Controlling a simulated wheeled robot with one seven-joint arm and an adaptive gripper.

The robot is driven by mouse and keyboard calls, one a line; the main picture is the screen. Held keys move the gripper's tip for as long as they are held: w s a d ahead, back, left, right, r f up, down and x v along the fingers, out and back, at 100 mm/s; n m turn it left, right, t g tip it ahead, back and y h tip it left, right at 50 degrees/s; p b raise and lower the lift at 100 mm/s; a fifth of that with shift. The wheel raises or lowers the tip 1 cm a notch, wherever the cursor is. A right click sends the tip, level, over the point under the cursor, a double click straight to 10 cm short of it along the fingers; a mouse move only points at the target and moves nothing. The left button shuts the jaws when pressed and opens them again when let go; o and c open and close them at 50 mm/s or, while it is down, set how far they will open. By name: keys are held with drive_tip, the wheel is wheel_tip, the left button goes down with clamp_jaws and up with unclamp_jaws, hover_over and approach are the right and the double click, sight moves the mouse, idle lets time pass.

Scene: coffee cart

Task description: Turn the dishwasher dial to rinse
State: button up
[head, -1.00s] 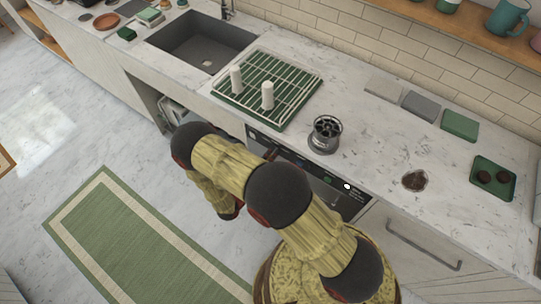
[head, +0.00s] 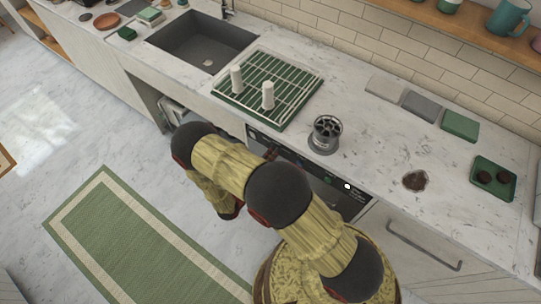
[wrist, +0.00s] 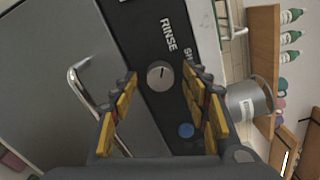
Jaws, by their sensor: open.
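The dishwasher dial (wrist: 160,75) is a round grey knob on the black control panel (wrist: 140,25) in the wrist view. The word RINSE (wrist: 168,36) is printed beside it in white, and a second label, partly hidden, lies to its right. A blue round button (wrist: 186,130) is lower on the panel. My gripper (wrist: 159,82) is open, with its yellow-padded fingers on either side of the dial in the picture; I cannot tell whether they touch it. In the head view the dishwasher panel (head: 352,199) is partly hidden by my arm.
A metal handle (wrist: 85,85) lies left of my gripper in the wrist view. On the counter above the panel stand a grey metal holder (head: 325,134) and a green drying rack (head: 245,97). A drawer handle (head: 424,248) sticks out to the right.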

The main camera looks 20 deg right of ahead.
drive_tip(key=v, duration=1.2)
idle(0.4)
